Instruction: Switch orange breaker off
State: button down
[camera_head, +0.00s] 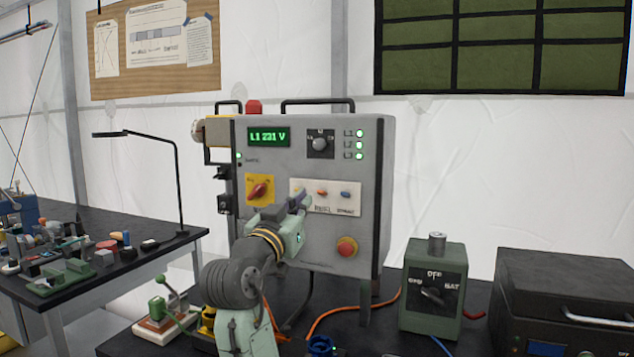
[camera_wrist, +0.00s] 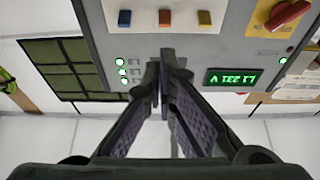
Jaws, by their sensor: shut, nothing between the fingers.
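The orange breaker (camera_head: 322,192) is the middle one of three small coloured switches on a pale plate on the grey control box. It also shows in the wrist view (camera_wrist: 165,17), upside down, between a blue switch (camera_wrist: 124,18) and a yellow switch (camera_wrist: 204,17). My gripper (camera_head: 304,198) is in front of the plate and partly covers its left side in the head view. In the wrist view my gripper's fingertips (camera_wrist: 160,66) are together and empty, apart in the picture from the orange breaker. Whether the orange breaker is on or off is too small to tell.
The control box (camera_head: 377,210) also carries a red rotary switch (camera_head: 259,190), a round red button (camera_head: 347,246), a dial (camera_head: 320,144) and a green display (camera_head: 268,136). A green selector box (camera_head: 433,310) stands right. A cluttered bench (camera_head: 150,244) is left.

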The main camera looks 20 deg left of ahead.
jog(key=shift+w, duration=0.1)
jog(key=p, duration=0.4)
send_near(326, 176)
jog(key=x, duration=0.4)
jog(key=shift+w+d+r, duration=0.1)
jog(key=shift+r, duration=0.25)
jog(key=shift+w, duration=0.5)
jog(key=shift+f, duration=0.1)
